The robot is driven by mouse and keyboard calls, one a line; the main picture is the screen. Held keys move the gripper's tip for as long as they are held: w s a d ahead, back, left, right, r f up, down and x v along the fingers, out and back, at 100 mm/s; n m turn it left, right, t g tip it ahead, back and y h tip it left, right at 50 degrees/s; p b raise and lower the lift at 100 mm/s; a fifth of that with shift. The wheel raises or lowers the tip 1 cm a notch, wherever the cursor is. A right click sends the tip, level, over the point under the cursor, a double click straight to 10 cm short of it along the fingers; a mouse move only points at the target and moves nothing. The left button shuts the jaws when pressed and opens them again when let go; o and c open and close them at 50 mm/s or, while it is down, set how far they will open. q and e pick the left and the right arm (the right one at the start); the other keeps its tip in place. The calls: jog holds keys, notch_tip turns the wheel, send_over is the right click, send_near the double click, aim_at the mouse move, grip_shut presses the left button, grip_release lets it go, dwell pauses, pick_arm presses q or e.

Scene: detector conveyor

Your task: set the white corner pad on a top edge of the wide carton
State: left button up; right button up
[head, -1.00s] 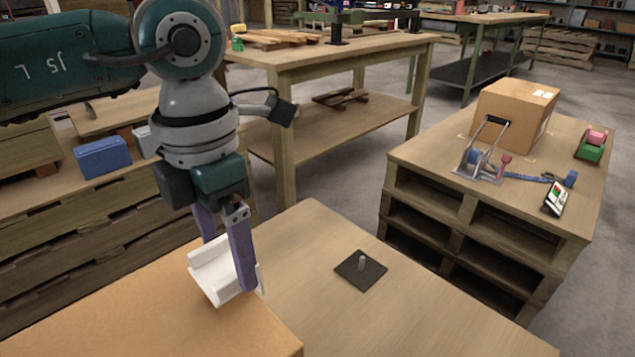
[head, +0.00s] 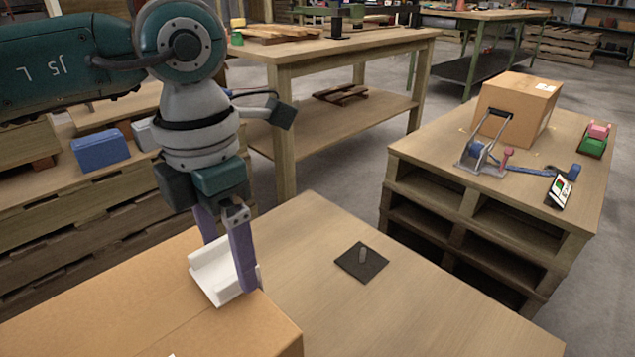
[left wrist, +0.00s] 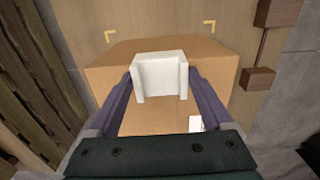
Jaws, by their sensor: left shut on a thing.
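The white corner pad (head: 212,272) is between the purple fingers of my left gripper (head: 226,262), which is shut on it. The wide carton (head: 150,310) lies at the bottom left in the head view. The pad is at the carton's far top edge, and I cannot tell for sure whether it touches. In the left wrist view the pad (left wrist: 160,74) sits between both fingertips, over the far top edge of the carton (left wrist: 218,72). My right gripper is not in view.
A dark square plate with a short peg (head: 361,263) lies on the wooden table (head: 400,310), which is otherwise clear.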

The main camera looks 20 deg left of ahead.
pick_arm(q)
jog(key=shift+f, duration=0.25)
jog(key=o, duration=1.2)
jog(key=shift+r, duration=0.1)
notch_tip(320, 180, up, 10)
jog(key=p, duration=0.2)
